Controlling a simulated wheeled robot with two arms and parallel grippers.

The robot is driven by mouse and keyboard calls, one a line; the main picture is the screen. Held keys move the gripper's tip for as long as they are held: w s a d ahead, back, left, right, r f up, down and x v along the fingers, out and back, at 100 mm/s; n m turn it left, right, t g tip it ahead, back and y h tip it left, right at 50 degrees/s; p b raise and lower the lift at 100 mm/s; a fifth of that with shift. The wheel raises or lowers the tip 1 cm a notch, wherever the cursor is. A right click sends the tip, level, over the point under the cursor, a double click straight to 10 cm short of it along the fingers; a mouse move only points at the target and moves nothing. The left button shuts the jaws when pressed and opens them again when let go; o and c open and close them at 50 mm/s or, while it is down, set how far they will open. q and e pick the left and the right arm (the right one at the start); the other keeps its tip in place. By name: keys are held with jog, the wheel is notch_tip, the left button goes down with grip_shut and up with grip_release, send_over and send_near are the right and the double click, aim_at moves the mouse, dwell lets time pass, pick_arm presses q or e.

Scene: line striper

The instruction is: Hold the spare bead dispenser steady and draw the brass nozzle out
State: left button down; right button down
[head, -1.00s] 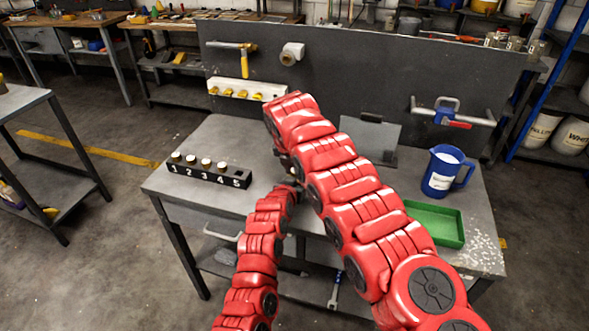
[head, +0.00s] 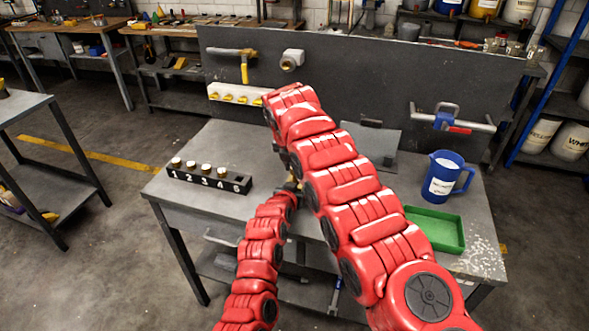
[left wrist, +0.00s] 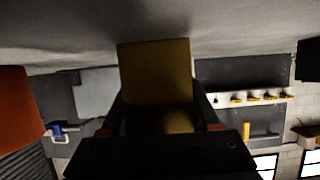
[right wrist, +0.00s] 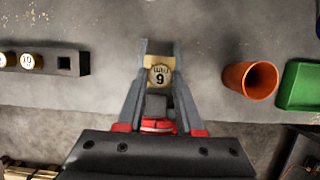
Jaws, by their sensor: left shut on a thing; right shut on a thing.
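In the left wrist view my left gripper (left wrist: 156,98) is shut on a plain brass-coloured block (left wrist: 155,70), which seems to be the dispenser. In the right wrist view my right gripper (right wrist: 160,62) is shut around a brass piece (right wrist: 160,77) with a round face marked 9, the nozzle by its look. A squarish tan part shows right behind the round face. I cannot tell whether nozzle and dispenser are still joined. In the head view my red arms hide both grippers; only a small brass bit (head: 291,186) shows between them.
An orange cup (right wrist: 248,80) stands beside the green tray (head: 435,228). A blue jug (head: 446,177) is at the right. The bench front left is clear.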

jog(key=shift+r, duration=1.55)
pick_arm(q)
jog(key=shift+c, duration=0.2)
grip_release()
jog(key=shift+s, duration=0.1)
jog(key=v, duration=1.1)
jog(key=shift+s+a+r, duration=0.15)
jog(key=shift+s, duration=0.2)
jog(key=shift+s, duration=0.1)
pick_arm(e)
jog(key=shift+s, duration=0.1)
